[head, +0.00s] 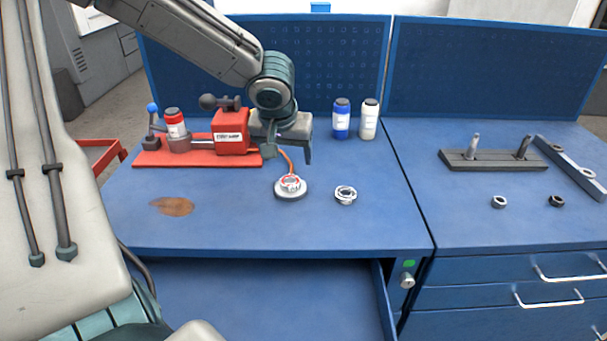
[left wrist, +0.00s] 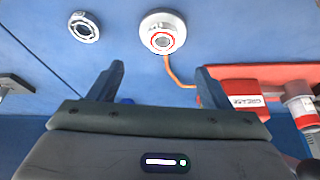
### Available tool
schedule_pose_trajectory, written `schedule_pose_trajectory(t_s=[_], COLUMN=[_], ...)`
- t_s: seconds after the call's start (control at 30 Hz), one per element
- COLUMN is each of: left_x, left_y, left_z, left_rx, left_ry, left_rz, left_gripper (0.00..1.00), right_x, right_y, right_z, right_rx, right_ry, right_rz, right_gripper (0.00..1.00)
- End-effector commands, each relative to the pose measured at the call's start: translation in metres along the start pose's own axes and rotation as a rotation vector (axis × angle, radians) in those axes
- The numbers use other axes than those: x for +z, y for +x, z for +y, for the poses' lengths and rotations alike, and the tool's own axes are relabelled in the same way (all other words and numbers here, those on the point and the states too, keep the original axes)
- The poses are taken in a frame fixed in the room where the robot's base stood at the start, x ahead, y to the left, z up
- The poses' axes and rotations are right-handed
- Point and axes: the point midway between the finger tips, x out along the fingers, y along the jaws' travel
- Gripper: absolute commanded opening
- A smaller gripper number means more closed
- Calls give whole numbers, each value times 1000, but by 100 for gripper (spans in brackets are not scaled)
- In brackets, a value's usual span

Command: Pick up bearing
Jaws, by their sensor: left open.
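A silver ring-shaped bearing (head: 345,195) lies on the blue workbench; it also shows at the upper left of the left wrist view (left wrist: 84,27). To its left in the head view is a round pale base (head: 290,193) with a red-marked ring-shaped part on top and an orange cord; it also shows at the top of the left wrist view (left wrist: 162,33). I cannot tell whether that part is also a bearing. My left gripper (head: 288,155) is open and empty, above the bench just behind the round base. Its fingers (left wrist: 159,80) are apart, touching neither object. My right gripper is not in view.
A red grease fixture (head: 230,130) stands behind and left. Blue (head: 341,120) and white (head: 368,121) bottles stand at the back. The right bench holds a dark block with posts (head: 492,161) and two small rings (head: 499,202). An open drawer (head: 250,300) is below. The front-middle bench is clear.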

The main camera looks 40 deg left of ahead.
Motion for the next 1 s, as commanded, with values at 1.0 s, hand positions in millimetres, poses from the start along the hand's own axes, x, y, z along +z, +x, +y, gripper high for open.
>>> schedule_pose_trajectory(t_s=[1.0], left_x=[3], left_y=[95], left_z=[-2], left_rx=[0], left_ry=[0], left_rz=[0], left_gripper=[72], right_x=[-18], right_y=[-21], right_z=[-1], right_rx=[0], right_ry=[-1], right_rz=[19], right_gripper=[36])
